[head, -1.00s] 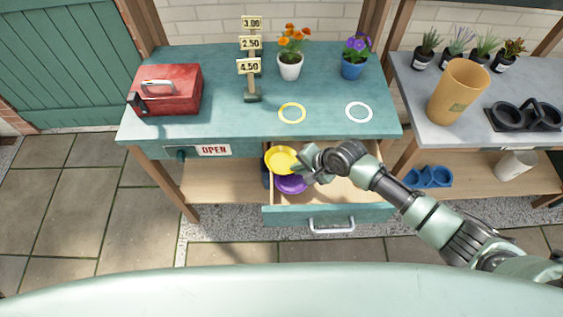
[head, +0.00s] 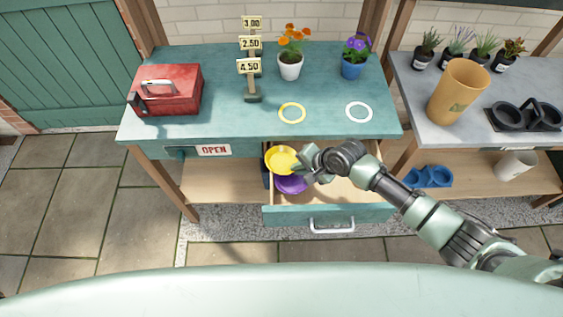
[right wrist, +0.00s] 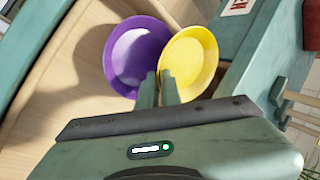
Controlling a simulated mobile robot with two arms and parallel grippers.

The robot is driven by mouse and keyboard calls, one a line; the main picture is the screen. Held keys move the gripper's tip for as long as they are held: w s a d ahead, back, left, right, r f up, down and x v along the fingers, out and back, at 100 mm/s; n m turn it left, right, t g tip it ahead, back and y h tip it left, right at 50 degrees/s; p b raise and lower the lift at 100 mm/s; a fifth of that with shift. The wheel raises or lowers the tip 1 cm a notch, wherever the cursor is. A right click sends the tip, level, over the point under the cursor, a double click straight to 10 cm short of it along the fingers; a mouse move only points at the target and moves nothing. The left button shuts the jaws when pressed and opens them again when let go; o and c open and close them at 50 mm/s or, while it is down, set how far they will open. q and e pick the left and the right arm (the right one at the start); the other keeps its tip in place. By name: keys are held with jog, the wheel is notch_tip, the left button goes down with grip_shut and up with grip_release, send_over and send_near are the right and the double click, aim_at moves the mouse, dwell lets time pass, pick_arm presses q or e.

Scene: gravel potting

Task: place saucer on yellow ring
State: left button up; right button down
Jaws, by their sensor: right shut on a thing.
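A yellow saucer (head: 281,159) is at the left of the open drawer, tilted and partly over a purple saucer (head: 291,184). In the right wrist view the yellow saucer (right wrist: 190,60) is beside the purple saucer (right wrist: 136,55). My right gripper (right wrist: 159,78) is shut on the near rim of the yellow saucer; it also shows in the head view (head: 299,168). The yellow ring (head: 292,104) lies flat and empty on the teal tabletop, above and behind the drawer. My left gripper is not in view.
A white ring (head: 359,103) lies right of the yellow ring. Price signs (head: 250,67), a red toolbox (head: 168,90), an orange-flowered pot (head: 289,66) and a purple-flowered pot (head: 354,66) stand on the teal table (head: 220,120). The tabletop edge overhangs the open drawer (head: 330,214).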

dwell(0.7)
notch_tip(320, 180, up, 20)
jog(key=b, duration=0.2)
jog(key=s+d+r+n+g+y+b, duration=0.1)
jog(key=s+d+n+g+b, duration=0.3)
jog(key=s+d+n, duration=0.4)
jog(key=s+d+r, duration=0.1)
jog(key=s+d, duration=0.3)
jog(key=s, duration=0.2)
jog(key=shift+d+y, duration=0.3)
jog(key=shift+y, duration=0.1)
jog(key=shift+r, duration=0.1)
